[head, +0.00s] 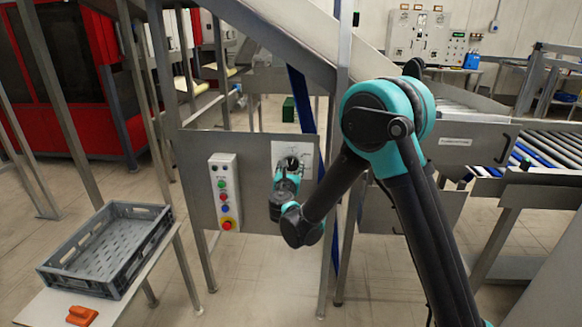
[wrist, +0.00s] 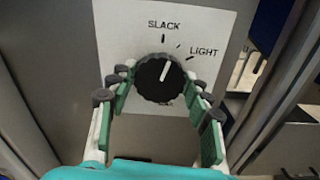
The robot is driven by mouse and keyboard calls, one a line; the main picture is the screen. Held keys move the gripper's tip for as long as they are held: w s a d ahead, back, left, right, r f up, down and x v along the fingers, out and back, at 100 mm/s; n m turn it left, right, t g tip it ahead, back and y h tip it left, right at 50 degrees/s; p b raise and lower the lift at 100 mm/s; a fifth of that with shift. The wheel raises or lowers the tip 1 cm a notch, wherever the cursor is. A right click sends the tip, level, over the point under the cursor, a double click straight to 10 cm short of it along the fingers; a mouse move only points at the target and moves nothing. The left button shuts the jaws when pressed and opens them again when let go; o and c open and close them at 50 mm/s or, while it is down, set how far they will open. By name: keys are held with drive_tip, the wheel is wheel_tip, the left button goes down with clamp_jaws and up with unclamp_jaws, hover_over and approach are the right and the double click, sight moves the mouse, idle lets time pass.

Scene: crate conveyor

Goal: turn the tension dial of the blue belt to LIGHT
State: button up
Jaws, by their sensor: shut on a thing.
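The black tension dial (wrist: 152,90) sits on a white plate (wrist: 118,32) marked SLACK at the top and LIGHT at the upper right. Its white pointer line leans up and slightly right, between SLACK and LIGHT. Lettering below the dial is mostly hidden. My gripper (wrist: 160,84) is shut on the dial, with its green-padded fingers on the left and right sides. In the head view my gripper (head: 288,175) reaches the plate (head: 303,148) on the grey panel, partly covering the dial. The blue belt (head: 300,100) runs down just right of that plate.
A control box (head: 224,192) with coloured buttons and a red stop knob hangs left of the dial. A grey crate (head: 152,214) and an orange object (head: 81,316) are on a table at lower left. Metal posts stand close to the arm. A roller conveyor (head: 555,148) lies right.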

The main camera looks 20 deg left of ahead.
drive_tip(key=m, duration=0.8)
drive_tip(key=shift+m, duration=0.4)
idle(0.4)
drive_tip(key=o, duration=1.2)
drive_tip(key=shift+c, duration=0.2)
drive_tip(key=v, duration=1.2)
drive_tip(key=shift+d, duration=0.1)
